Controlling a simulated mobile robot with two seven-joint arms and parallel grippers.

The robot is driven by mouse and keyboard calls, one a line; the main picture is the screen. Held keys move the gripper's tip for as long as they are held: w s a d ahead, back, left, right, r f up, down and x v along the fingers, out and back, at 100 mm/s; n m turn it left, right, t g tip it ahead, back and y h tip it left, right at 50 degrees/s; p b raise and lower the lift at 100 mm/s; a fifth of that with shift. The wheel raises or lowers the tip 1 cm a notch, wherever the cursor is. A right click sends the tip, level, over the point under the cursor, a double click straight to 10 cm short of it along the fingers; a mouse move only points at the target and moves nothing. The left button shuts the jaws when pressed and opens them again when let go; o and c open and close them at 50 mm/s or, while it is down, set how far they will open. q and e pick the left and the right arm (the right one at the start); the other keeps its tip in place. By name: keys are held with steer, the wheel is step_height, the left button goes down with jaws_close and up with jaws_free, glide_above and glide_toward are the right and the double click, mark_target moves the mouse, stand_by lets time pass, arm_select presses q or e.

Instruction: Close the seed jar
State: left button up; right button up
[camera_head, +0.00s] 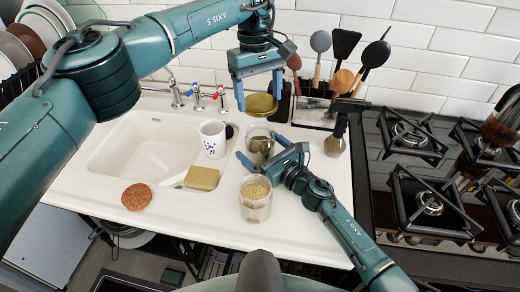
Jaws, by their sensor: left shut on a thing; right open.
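A gold round lid (261,105) is between the fingers of my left gripper (258,103), which is shut on it above the counter behind the jars. A clear glass jar (260,144) with dark contents stands below the lid. My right gripper (263,152) is open, with its fingers on either side of this jar; I cannot tell if they touch it. A second clear jar (256,199) holds pale grains or seeds and stands in front, with no lid on it. I cannot tell from the picture which of the two is the seed jar.
A brown round sponge (136,197) lies at front left. A pepper mill (335,140), utensils and the gas hob (430,170) are right.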

steer(key=shift+w+a, duration=0.1)
steer(key=shift+w, duration=0.05)
steer(key=c, duration=1.5)
arm_select(q)
steer(key=shift+f, duration=2.45)
